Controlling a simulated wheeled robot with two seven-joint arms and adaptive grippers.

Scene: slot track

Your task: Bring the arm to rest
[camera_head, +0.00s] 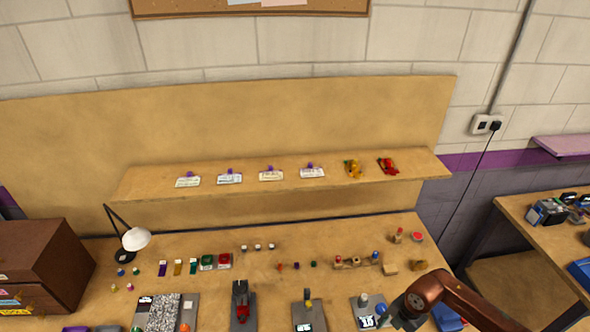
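My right arm comes in from the lower right in brown-orange, bent at a rounded elbow-like joint. My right gripper (399,319) is grey and sits low over the front right of the workbench (330,235), beside a grey stand (366,304) with a numbered label. A small blue round thing (381,309) shows close to its tip; I cannot tell whether they touch. The fingers are too small and partly cut off to tell open from shut. My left gripper is not in view.
Several grey stands line the front edge; one bears a dark device with a red part (242,310). Small coloured pieces lie across the bench. A lamp (136,239) and brown drawers (40,265) stand left.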

